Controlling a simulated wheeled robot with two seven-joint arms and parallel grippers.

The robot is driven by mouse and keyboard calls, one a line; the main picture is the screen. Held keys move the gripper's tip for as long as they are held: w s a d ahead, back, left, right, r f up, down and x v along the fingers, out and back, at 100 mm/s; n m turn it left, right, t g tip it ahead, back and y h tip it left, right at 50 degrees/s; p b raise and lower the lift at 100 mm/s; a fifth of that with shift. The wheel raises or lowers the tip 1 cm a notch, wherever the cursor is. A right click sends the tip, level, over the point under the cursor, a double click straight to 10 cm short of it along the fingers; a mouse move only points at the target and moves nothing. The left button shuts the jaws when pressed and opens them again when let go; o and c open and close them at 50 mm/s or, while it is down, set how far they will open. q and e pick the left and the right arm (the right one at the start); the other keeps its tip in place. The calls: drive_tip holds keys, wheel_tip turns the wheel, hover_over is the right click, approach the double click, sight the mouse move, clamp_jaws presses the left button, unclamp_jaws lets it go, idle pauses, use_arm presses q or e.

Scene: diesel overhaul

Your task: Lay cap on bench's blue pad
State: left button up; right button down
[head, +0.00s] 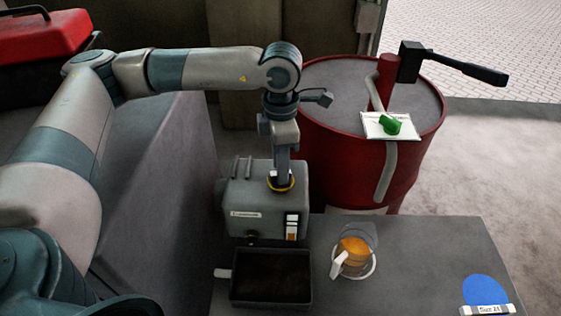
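My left gripper (281,177) points straight down at the top of a grey box-shaped unit (250,205). Its tips are at a yellow ring (281,187) on the unit's top, which looks like the rim of the cap or its filler neck. The fingers cover most of the cap, so I cannot tell whether they are closed on it. The round blue pad (486,288) lies on the grey bench (420,255) at the lower right, with nothing on it. My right gripper is not in view.
A black tray (272,303) stands in front of the unit. A clear jug (355,253) with orange liquid stands between unit and pad. The bench between jug and pad is clear.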

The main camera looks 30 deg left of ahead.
use_arm(q)
drive_tip(key=shift+f, duration=0.4)
clamp_jaws()
drive_tip(key=shift+r, duration=0.15)
drive_tip(key=shift+w+r, duration=0.1)
drive_tip(key=shift+r, duration=0.8)
drive_tip(key=shift+r, duration=0.15)
drive_tip(key=shift+r, duration=1.35)
